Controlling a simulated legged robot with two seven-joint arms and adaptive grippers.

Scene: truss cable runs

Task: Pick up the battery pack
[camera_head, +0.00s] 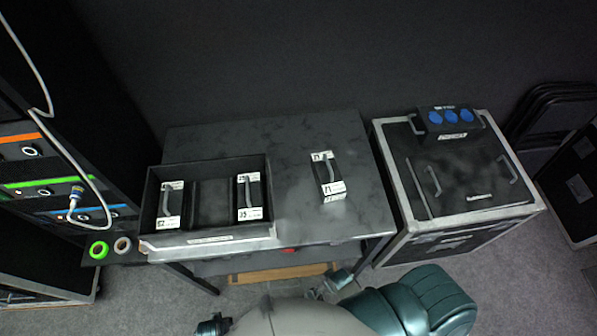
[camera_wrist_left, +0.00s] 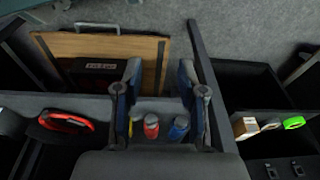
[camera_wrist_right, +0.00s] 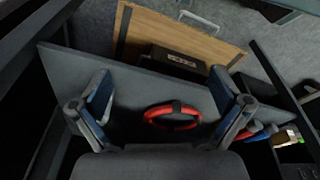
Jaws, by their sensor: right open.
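A battery pack (camera_head: 327,176), black with white labelled ends and a grey handle, lies on the bare right part of the dark table (camera_head: 350,215). Two similar packs, a left one (camera_head: 171,203) and a right one (camera_head: 249,197), sit in the black tray (camera_head: 207,164), separated by an empty middle slot. My left gripper (camera_wrist_left: 160,68) is open, with its fingers apart and nothing held. My right gripper (camera_wrist_right: 158,74) is open wider and empty. Neither wrist view shows a battery pack. I cannot make out the grippers clearly in the head view.
A flight case (camera_head: 465,180) with a blue-socketed power box (camera_head: 450,118) stands right of the table. A rack (camera_head: 40,180) with a white cable is at left. Green tape (camera_head: 98,250) hangs at the table's left. A red-handled item (camera_wrist_right: 172,115) and wooden board (camera_wrist_right: 200,45) lie below my right gripper.

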